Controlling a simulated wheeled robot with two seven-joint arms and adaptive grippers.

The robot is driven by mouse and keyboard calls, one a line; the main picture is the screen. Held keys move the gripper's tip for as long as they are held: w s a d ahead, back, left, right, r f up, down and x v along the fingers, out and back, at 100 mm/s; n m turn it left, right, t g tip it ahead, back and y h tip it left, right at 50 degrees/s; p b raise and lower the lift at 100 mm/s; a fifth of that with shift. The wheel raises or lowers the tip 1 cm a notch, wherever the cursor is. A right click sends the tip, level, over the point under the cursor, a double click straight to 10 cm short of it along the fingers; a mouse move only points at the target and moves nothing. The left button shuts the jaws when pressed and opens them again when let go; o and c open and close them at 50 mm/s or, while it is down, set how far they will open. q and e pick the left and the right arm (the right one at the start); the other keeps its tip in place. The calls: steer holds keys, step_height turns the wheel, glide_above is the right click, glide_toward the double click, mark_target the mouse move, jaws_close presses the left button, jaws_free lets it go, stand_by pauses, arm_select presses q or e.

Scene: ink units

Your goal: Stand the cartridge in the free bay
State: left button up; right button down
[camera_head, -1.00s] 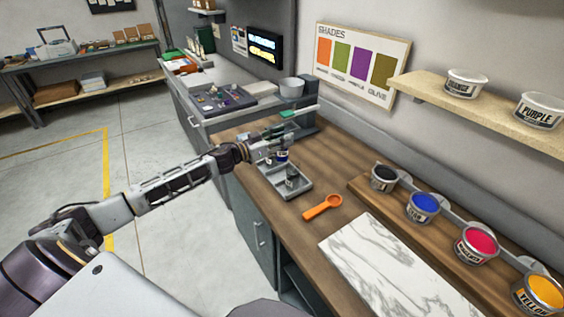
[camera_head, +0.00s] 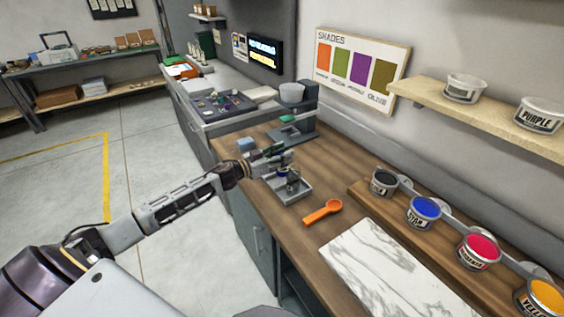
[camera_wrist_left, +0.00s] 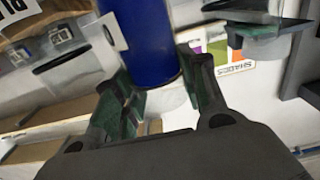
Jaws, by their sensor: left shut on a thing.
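The cartridge is a blue cylinder (camera_wrist_left: 146,38) with a white label, seen large in the left wrist view. My left gripper (camera_wrist_left: 160,92) is shut on it; the dark green finger pads sit on either side of its lower end. In the head view my left gripper (camera_head: 278,158) is just above a small grey tray (camera_head: 301,194). Small dark shapes show under the fingers there, partly hidden by the gripper. I cannot tell the tray's bays apart or whether the cartridge touches it. My right gripper is not in view.
An orange scoop (camera_head: 322,212) and a white marble slab (camera_head: 385,270) lie nearer on the wooden counter. Open paint cups, including a blue one (camera_head: 424,211), line a raised board at right. A grey stand (camera_head: 295,128) is behind the tray. A pale blue block (camera_head: 245,145) is beside my wrist.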

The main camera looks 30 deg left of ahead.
mark_target(278, 175)
arm_select(q)
steer(key=shift+f, duration=1.75)
steer(key=shift+f, duration=0.1)
steer(key=o, duration=1.1)
steer(key=shift+v, duration=1.05)
steer(key=shift+b+v, duration=0.45)
steer(key=shift+v, duration=4.55)
steer(key=shift+a, duration=0.1)
